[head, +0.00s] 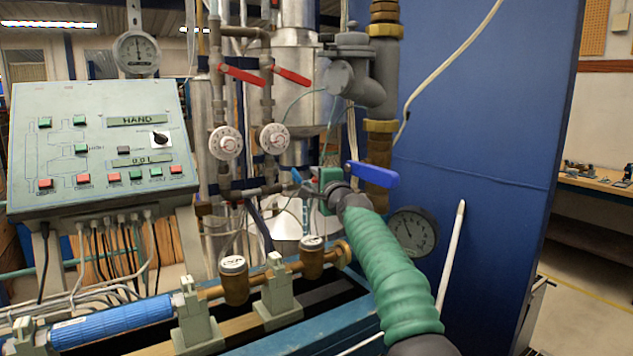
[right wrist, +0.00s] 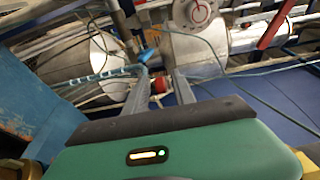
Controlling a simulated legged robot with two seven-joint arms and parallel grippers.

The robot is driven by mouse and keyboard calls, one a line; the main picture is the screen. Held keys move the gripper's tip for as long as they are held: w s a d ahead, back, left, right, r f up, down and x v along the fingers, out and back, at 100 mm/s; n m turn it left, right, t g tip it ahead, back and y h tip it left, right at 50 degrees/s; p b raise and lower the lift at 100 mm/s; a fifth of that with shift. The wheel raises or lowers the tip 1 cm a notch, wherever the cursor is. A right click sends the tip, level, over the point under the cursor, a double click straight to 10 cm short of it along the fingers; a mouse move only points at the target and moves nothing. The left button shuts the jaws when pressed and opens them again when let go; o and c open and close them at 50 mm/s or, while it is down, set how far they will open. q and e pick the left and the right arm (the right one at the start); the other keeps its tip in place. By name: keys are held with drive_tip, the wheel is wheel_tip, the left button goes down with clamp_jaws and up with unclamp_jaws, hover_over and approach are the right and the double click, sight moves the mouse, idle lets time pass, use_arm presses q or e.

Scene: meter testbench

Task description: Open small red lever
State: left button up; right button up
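My right gripper (head: 301,192) reaches in at the pipes in the middle of the head view. In the right wrist view, the two grey fingers of my right gripper (right wrist: 159,76) are apart. A small red part (right wrist: 158,86), probably the small red lever, shows between them; I cannot tell whether either finger touches it. I cannot make out this part in the head view. Two longer red levers, a left one (head: 242,74) and a right one (head: 291,75), sit higher on the pipes. My left gripper is not in view.
A blue lever (head: 372,174) stands close beside my right gripper. Two white dials, left (head: 226,142) and right (head: 274,138), sit above it. A control panel (head: 100,190) is on the left, a blue wall (head: 480,130) on the right. Brass pipework (head: 234,280) runs below.

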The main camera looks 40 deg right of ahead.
idle(0.3)
drive_tip(key=shift+s, duration=0.15)
drive_tip(key=b+v, duration=1)
drive_tip(key=v, duration=0.6)
drive_tip(key=shift+s+a, duration=0.2)
drive_tip(key=shift+a, duration=0.05)
